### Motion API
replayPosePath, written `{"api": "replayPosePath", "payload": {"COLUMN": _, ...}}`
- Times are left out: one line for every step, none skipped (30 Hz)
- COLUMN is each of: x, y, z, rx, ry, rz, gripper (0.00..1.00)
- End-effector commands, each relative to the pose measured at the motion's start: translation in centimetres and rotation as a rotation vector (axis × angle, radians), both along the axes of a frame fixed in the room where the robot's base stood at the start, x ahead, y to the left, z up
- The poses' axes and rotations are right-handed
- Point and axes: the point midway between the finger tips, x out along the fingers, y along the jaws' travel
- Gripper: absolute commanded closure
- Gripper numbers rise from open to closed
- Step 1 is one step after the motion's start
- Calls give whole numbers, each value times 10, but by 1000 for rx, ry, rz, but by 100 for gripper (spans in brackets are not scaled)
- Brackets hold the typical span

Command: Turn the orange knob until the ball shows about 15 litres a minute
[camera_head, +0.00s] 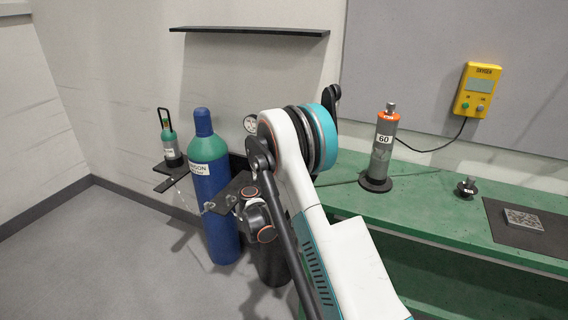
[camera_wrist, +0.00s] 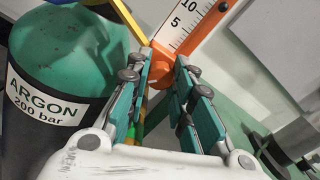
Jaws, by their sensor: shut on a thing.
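In the wrist view, the orange knob (camera_wrist: 175,78) sits between the fingertips of my gripper (camera_wrist: 169,72), at the foot of the flow meter. My gripper is shut on the knob, with a teal-padded finger on each side. Above it, the white scale (camera_wrist: 182,25) shows the marks 5 and 10 and runs out of the top of the picture, beside an orange strip (camera_wrist: 208,26). I cannot make out the ball. In the head view, my arm hides the knob, the meter and my gripper.
A blue gas cylinder with green shoulder (camera_head: 216,200) stands left of my arm. An argon cylinder (camera_wrist: 62,60) is close on the wrist view's left. The green bench (camera_head: 430,215) holds a grey cylinder marked 60 (camera_head: 381,158). A yellow box (camera_head: 477,90) hangs on the wall.

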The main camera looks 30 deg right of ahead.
Motion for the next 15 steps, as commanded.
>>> {"api": "replayPosePath", "payload": {"x": 0, "y": 0, "z": 0, "rx": -17, "ry": 22, "rz": 1, "gripper": 100}}
{"api": "replayPosePath", "payload": {"x": 0, "y": 0, "z": 0, "rx": -27, "ry": 36, "rz": 1, "gripper": 100}}
{"api": "replayPosePath", "payload": {"x": 0, "y": 0, "z": 0, "rx": -40, "ry": 52, "rz": 1, "gripper": 100}}
{"api": "replayPosePath", "payload": {"x": 0, "y": 0, "z": 0, "rx": -50, "ry": 65, "rz": 1, "gripper": 100}}
{"api": "replayPosePath", "payload": {"x": 0, "y": 0, "z": 0, "rx": -58, "ry": 75, "rz": 1, "gripper": 100}}
{"api": "replayPosePath", "payload": {"x": 0, "y": 0, "z": 0, "rx": -69, "ry": 89, "rz": 1, "gripper": 100}}
{"api": "replayPosePath", "payload": {"x": 0, "y": 0, "z": 0, "rx": -75, "ry": 96, "rz": 1, "gripper": 100}}
{"api": "replayPosePath", "payload": {"x": 0, "y": 0, "z": 0, "rx": -81, "ry": 104, "rz": 1, "gripper": 100}}
{"api": "replayPosePath", "payload": {"x": 0, "y": 0, "z": 0, "rx": -89, "ry": 115, "rz": 1, "gripper": 100}}
{"api": "replayPosePath", "payload": {"x": 0, "y": 0, "z": 0, "rx": -93, "ry": 120, "rz": 1, "gripper": 100}}
{"api": "replayPosePath", "payload": {"x": 0, "y": 0, "z": 0, "rx": -97, "ry": 125, "rz": 1, "gripper": 100}}
{"api": "replayPosePath", "payload": {"x": 0, "y": 0, "z": 0, "rx": -102, "ry": 131, "rz": 1, "gripper": 100}}
{"api": "replayPosePath", "payload": {"x": 0, "y": 0, "z": 0, "rx": -105, "ry": 135, "rz": 1, "gripper": 100}}
{"api": "replayPosePath", "payload": {"x": 0, "y": 0, "z": 0, "rx": -107, "ry": 137, "rz": 1, "gripper": 100}}
{"api": "replayPosePath", "payload": {"x": 0, "y": 0, "z": 0, "rx": -109, "ry": 141, "rz": 1, "gripper": 100}}
